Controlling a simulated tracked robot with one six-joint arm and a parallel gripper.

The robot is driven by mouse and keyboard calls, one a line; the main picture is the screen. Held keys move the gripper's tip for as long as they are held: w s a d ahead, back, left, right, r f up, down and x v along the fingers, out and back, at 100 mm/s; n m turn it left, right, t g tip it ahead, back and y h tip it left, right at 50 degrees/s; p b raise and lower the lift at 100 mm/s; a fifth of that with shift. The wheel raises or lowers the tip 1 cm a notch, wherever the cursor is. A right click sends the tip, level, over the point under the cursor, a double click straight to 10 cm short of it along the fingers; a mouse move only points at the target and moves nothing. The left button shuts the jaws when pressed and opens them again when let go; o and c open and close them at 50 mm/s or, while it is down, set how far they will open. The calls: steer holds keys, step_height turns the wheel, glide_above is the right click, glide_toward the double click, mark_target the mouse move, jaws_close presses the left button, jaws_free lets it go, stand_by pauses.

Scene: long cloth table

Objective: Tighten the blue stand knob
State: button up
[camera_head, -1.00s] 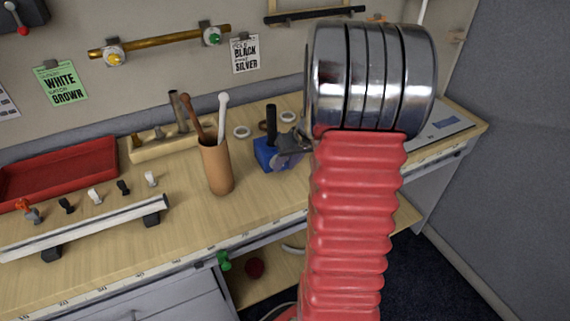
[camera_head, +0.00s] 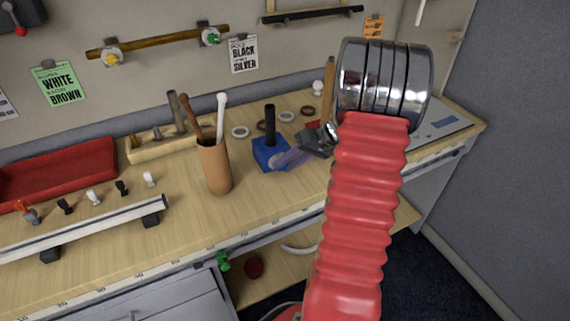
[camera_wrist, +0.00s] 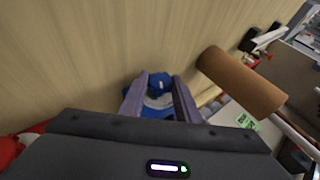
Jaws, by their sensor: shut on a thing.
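The blue stand (camera_head: 264,149) is a small block with a black upright post (camera_head: 270,122), on the wooden bench right of the brown cup. My gripper (camera_head: 281,160) reaches it from the right, with its purplish fingers against the block's right side. In the wrist view, my gripper (camera_wrist: 158,97) is shut on the stand's knob (camera_wrist: 158,101), a pale greyish shape between the fingers. Blue parts of the stand (camera_wrist: 158,82) show just beyond it. The fingers hide most of the knob in the head view.
The brown cup (camera_head: 213,165) with sticks stands close left of the stand. Behind are rings (camera_head: 240,132) and a wooden holder (camera_head: 157,143). A red tray (camera_head: 60,172) and a rail (camera_head: 85,228) lie at left. The bench in front of the stand is clear.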

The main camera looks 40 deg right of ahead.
steer(key=t+y, duration=0.1)
steer(key=m+y, duration=0.1)
steer(key=y, duration=0.1)
steer(key=f+t+y, duration=0.1)
steer(key=y, duration=0.1)
steer(key=shift+s+d+m+t, duration=0.15)
steer(key=shift+d+m+t, duration=0.15)
steer(key=shift+d, duration=0.1)
steer(key=shift+f, duration=0.1)
steer(key=o, duration=1)
steer(key=shift+o, duration=0.2)
steer(key=shift+a, duration=0.1)
